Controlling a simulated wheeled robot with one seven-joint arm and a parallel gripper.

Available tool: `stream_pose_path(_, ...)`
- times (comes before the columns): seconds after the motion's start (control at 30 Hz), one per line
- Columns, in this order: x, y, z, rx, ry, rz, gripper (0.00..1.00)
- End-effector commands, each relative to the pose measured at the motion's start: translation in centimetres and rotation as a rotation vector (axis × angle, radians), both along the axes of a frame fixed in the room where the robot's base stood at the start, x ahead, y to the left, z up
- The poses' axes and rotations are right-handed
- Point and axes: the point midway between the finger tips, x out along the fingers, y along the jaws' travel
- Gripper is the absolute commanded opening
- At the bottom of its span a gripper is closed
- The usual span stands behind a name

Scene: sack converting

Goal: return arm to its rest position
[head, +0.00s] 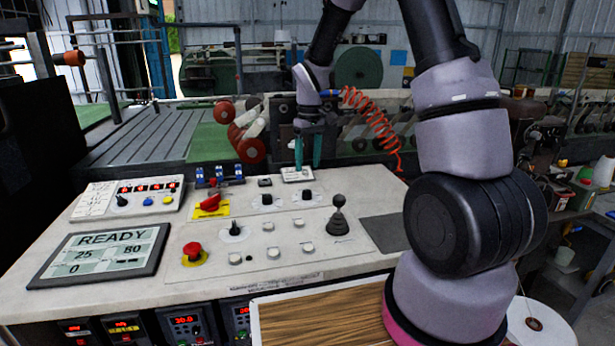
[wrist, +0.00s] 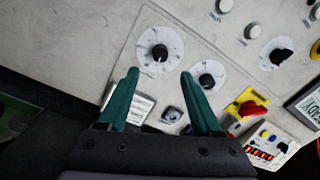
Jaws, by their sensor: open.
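My gripper (head: 308,150) is over the back part of the control console (head: 310,262), with its green fingers pointing down. In the wrist view my gripper (wrist: 160,100) shows its two fingers spread apart with nothing between them. A dial with a black knob (wrist: 160,52) lies beyond the fingertips, and a second black knob (wrist: 207,80) is close to the right finger. My arm rises from the right side of the head view and bends over to the gripper. I cannot tell the exact height of the fingertips over the panel.
The console carries a READY display (head: 100,254), a red stop button (head: 193,251), a red switch on a yellow plate (head: 211,204) and a black joystick (head: 338,218). A red coiled cord (head: 372,118) hangs beside my gripper. Machine rollers (head: 245,133) stand behind the console.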

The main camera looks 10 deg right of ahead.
Motion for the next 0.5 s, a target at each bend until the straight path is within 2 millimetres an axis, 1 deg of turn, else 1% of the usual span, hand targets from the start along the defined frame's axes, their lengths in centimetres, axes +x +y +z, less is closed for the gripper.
stream_pose_path(0.03,0.0,0.0,0.6,0.0,-0.001,0.0,0.66)
stream_pose_path(0.17,0.0,0.0,1.6,0.001,0.0,0.0,0.66)
stream_pose_path(0.5,0.0,-0.1,1.8,0.0,0.001,0.0,0.66)
